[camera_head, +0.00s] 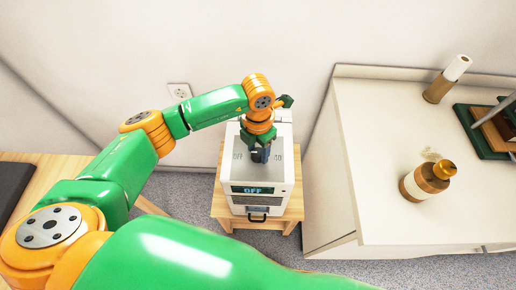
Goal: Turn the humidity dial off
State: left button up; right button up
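A white box-shaped humidity device (278,178) stands on a small wooden stand in the middle of the head view. Its dark front display reads "OFF". My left arm reaches in from the left, and my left gripper (260,156) points down at the grey top of the device. The gripper hides the spot beneath it, so the dial does not show. I cannot tell whether the fingers are open or shut, or whether they touch anything. My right gripper is not in view.
The wooden stand (291,211) is small and low. A white counter (375,130) on the right bears a brown and white bottle (427,181), a paper roll (447,80) and a green rack (485,135). A wooden table (70,172) is at left. A wall outlet (180,92) is behind.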

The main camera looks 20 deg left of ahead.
aim_at(258, 153)
pick_arm(q)
jog(key=shift+o, duration=1.3)
notch_tip(258, 153, up, 7)
jog(key=shift+r+b, duration=0.1)
jog(key=shift+b, duration=0.6)
